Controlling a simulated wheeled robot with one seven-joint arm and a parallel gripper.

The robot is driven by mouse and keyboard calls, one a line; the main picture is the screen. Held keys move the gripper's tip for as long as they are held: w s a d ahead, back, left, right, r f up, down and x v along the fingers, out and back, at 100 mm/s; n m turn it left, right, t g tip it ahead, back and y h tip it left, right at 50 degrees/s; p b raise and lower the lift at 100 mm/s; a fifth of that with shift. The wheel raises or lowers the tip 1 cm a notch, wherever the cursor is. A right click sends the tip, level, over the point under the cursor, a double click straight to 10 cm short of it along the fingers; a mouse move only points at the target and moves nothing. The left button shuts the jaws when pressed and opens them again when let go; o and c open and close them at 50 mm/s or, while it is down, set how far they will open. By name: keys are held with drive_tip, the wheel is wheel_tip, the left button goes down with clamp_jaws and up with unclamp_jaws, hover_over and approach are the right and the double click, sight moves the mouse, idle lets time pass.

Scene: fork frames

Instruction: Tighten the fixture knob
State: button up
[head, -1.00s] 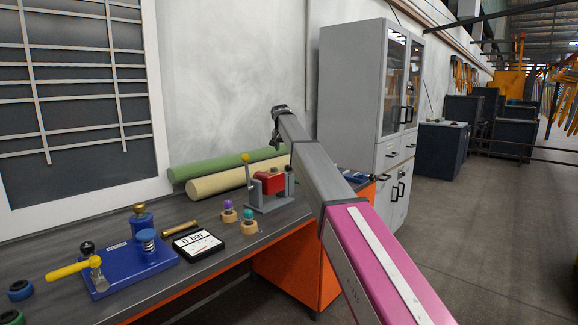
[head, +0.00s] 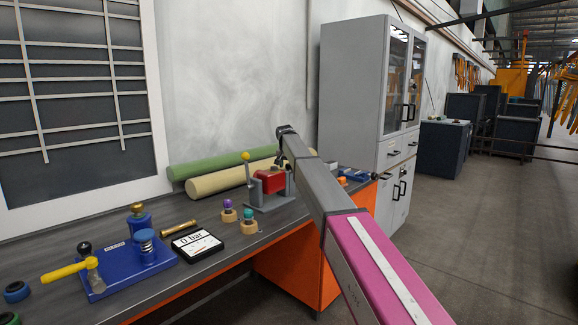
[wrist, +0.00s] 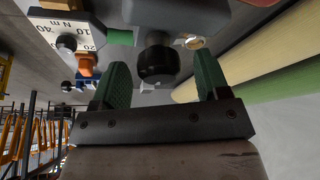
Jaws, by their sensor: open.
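The knob (wrist: 158,64) shows in the wrist view as a black round cap on a grey stem, below a dark body (wrist: 175,12). My gripper (wrist: 161,59) has two green ridged fingers, spread wide. The knob appears in the gap between them, with clear space on both sides and touching neither. I cannot tell whether it is level with the fingertips in depth. In the head view my arm hides the gripper and knob. A grey fixture (head: 268,204) holding a red block (head: 271,181), with a yellow-balled lever, stands just left of my arm.
A dial marked N m (wrist: 66,30) and an orange part (wrist: 86,64) lie left of the fingers in the wrist view. Green (head: 215,167) and cream (head: 222,182) rolls lie along the wall. A blue pump plate (head: 120,275) and a bar gauge (head: 197,245) sit left on the bench.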

drive_tip(key=c, duration=0.9)
drive_tip(key=shift+m, duration=0.3)
drive_tip(key=shift+c, duration=0.2)
drive_tip(key=m+h, duration=0.1)
drive_tip(key=m, duration=0.3)
drive_tip(key=shift+w+a+g+h, duration=0.1)
drive_tip(key=shift+w+g+h, duration=0.05)
drive_tip(key=shift+g+h, duration=0.25)
drive_tip(key=m+g+h, duration=0.1)
drive_tip(key=m, duration=0.4)
drive_tip(key=shift+w, duration=0.1)
drive_tip(key=m+g, duration=0.2)
drive_tip(key=m, duration=0.2)
drive_tip(key=shift+a+h, duration=0.1)
drive_tip(key=shift+h, duration=0.3)
drive_tip(key=m, duration=0.2)
drive_tip(key=m+g, duration=0.1)
drive_tip(key=m, duration=0.1)
drive_tip(key=shift+w+m+g, duration=0.1)
drive_tip(key=shift+m+g, duration=0.2)
drive_tip(key=shift+r+m, duration=0.1)
drive_tip(key=shift+m, duration=0.2)
